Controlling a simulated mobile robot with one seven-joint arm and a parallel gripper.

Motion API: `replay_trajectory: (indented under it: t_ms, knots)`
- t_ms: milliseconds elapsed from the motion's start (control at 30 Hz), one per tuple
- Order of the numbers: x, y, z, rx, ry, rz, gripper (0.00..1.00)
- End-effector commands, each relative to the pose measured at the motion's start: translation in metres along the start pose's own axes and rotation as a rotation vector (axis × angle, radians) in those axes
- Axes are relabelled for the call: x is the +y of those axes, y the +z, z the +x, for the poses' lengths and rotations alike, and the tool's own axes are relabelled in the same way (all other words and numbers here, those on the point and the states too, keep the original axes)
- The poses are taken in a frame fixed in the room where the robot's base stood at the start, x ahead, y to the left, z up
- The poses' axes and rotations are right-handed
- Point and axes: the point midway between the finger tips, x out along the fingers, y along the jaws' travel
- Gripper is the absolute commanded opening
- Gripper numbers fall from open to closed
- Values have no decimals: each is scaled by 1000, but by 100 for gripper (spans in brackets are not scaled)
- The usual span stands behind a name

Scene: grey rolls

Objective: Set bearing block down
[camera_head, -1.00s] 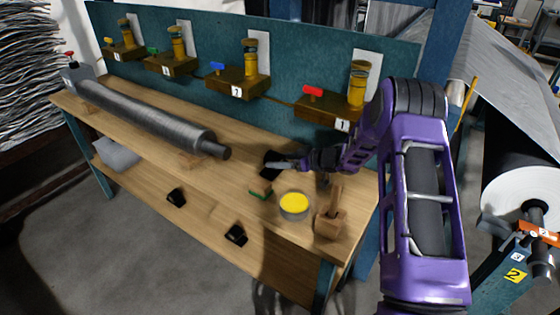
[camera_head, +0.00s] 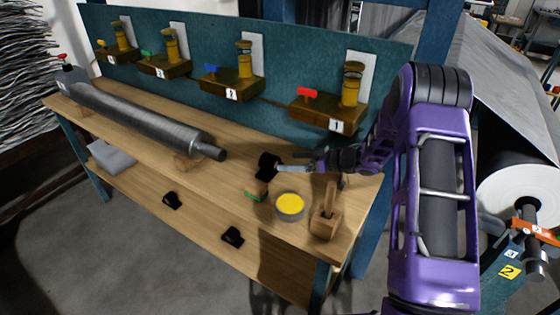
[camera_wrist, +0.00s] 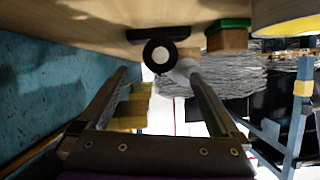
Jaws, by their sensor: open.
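The black bearing block (camera_head: 268,165) stands on the wooden bench top, right of the roll's near end. In the wrist view, where the bench shows at the top, the block (camera_wrist: 138,34) has a round face with a pale centre, and its base appears to rest on the bench. My gripper (camera_head: 281,168) is low over the bench at the block's right side. In the wrist view my gripper (camera_wrist: 160,76) is open, its fingers apart, with the block at or just beyond the tips. Whether a finger touches it I cannot tell.
A green-topped wooden block (camera_head: 256,191), a yellow-topped tin (camera_head: 290,207) and a wooden block with an upright handle (camera_head: 326,222) stand close by. A grey roll (camera_head: 140,118) lies to the left. Two black blocks (camera_head: 171,200) (camera_head: 232,236) sit on the lower shelf. Numbered valves line the back panel.

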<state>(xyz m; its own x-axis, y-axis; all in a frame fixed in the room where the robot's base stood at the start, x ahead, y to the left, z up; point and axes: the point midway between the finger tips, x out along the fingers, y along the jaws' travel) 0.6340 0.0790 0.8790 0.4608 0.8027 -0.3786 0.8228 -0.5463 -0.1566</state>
Motion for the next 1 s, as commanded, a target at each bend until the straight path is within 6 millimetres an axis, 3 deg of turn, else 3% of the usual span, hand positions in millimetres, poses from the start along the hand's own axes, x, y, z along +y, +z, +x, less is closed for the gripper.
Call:
replay_trajectory:
  t_ms: [100, 300, 833, 1000]
  knots:
    - [0, -1, -25, 1, 3, 0, 99]
    - [0, 0, -46, 1, 0, -1, 99]
    - [0, -1, -51, 1, 0, -1, 99]
    - [-1, -16, -55, -2, 22, -27, 99]
